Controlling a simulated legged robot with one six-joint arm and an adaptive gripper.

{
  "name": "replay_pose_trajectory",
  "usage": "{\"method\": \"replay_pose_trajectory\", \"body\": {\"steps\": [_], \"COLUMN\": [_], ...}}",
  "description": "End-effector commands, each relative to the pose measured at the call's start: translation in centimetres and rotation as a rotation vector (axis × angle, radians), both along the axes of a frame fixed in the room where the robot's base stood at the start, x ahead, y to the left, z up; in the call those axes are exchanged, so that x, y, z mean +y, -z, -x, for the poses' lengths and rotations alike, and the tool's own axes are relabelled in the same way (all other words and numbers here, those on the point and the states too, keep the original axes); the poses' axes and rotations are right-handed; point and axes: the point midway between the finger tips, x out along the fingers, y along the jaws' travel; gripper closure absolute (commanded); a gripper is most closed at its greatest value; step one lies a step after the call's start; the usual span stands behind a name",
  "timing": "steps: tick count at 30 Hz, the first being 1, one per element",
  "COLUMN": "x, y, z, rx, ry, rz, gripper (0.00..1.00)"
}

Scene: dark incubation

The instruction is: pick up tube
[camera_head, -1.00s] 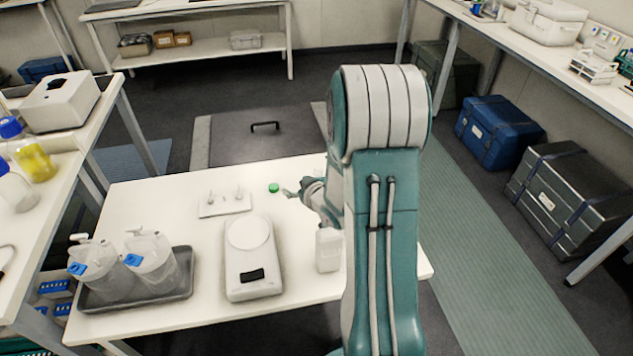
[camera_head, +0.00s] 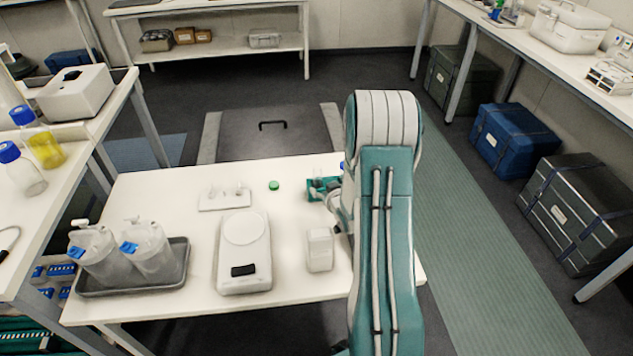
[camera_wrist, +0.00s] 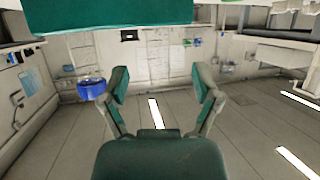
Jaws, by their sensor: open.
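My gripper (camera_wrist: 162,80) is open in the wrist view, with two teal-padded fingers apart and nothing between them. A blue-capped thing (camera_wrist: 92,89) shows just left of the left finger in the wrist view. A bit of blue (camera_head: 343,166) also shows beside my arm in the head view. I cannot tell whether it is the tube. A small white rack (camera_head: 224,202) on the table holds small upright pieces, too small to identify.
On the white table (camera_head: 160,200) lie a green cap (camera_head: 274,185), a scale (camera_head: 244,258), a white bottle (camera_head: 320,250) and a grey tray (camera_head: 180,278) with two jugs. A teal surface (camera_wrist: 110,14) fills the wrist view's top. The table's back left is clear.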

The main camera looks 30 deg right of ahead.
Motion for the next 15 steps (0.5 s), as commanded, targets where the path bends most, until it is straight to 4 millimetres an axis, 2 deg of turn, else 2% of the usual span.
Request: {"method": "replay_pose_trajectory", "body": {"steps": [8,15], "x": [-0.5,-1.1], "y": [1.1,2.5], "z": [-2.4,-5.7], "rx": [0.0,0.0], "ry": [0.0,0.0], "rz": [-0.001,0.0], "gripper": [0.2,0.2]}}
